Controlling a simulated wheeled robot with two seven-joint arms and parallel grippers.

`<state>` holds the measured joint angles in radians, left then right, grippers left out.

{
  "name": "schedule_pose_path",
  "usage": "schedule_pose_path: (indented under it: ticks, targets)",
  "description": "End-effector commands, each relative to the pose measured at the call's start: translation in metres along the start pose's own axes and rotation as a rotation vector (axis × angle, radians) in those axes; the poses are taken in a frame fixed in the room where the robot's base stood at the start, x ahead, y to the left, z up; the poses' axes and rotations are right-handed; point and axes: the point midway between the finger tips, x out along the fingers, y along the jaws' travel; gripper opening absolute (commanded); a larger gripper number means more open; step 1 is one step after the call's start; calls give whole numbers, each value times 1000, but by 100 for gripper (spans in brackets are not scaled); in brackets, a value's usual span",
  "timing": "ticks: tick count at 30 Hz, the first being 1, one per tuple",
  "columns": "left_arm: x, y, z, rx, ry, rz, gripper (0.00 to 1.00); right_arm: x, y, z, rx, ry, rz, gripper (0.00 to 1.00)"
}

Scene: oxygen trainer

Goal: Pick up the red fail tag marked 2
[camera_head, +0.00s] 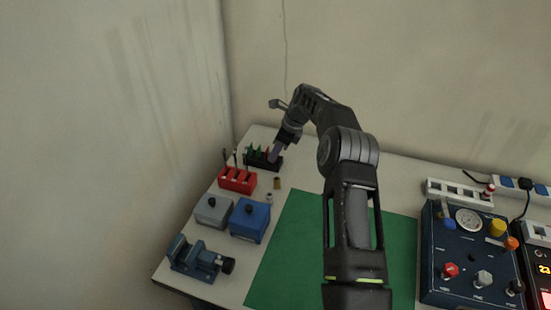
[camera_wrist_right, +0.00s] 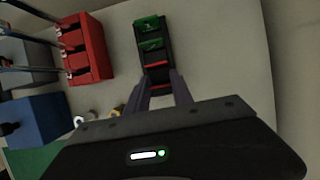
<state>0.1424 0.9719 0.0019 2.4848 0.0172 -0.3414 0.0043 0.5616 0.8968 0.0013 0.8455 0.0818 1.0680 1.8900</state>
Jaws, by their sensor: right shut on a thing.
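A black rack (camera_head: 263,164) at the back left of the table holds green tags and red tags; it also shows in the wrist view (camera_wrist_right: 167,45). In the wrist view, one red tag edge (camera_wrist_right: 158,65) shows just beyond my fingertips. My right gripper (camera_head: 274,153) is down at the right end of the rack, its fingers (camera_wrist_right: 160,90) shut on a red tag between them. The tag is mostly hidden by the fingers and its number cannot be read. It appears still within the rack. My left gripper is in neither view.
A red holder (camera_head: 237,180) with upright tools stands in front of the rack. Grey (camera_head: 212,210) and blue (camera_head: 250,220) boxes and a blue vise (camera_head: 197,258) lie nearer. Small cylinders (camera_head: 277,183) stand close by. A green mat (camera_head: 290,245) is clear; a gauge panel (camera_head: 470,260) stands right.

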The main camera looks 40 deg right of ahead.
Motion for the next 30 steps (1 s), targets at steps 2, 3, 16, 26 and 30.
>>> schedule_pose_path:
  ticks: [2,3,16,26,30]
  targets:
    - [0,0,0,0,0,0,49,0,0,0,0,0,0,0]
    - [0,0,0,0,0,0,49,0,0,0,0,0,0,0]
    - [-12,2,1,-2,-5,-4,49,-47,-1,20,-2,-2,-5,0]
    - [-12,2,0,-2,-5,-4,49,-90,0,38,-1,0,0,0]
    - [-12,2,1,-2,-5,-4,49,-93,0,39,0,0,0,0]
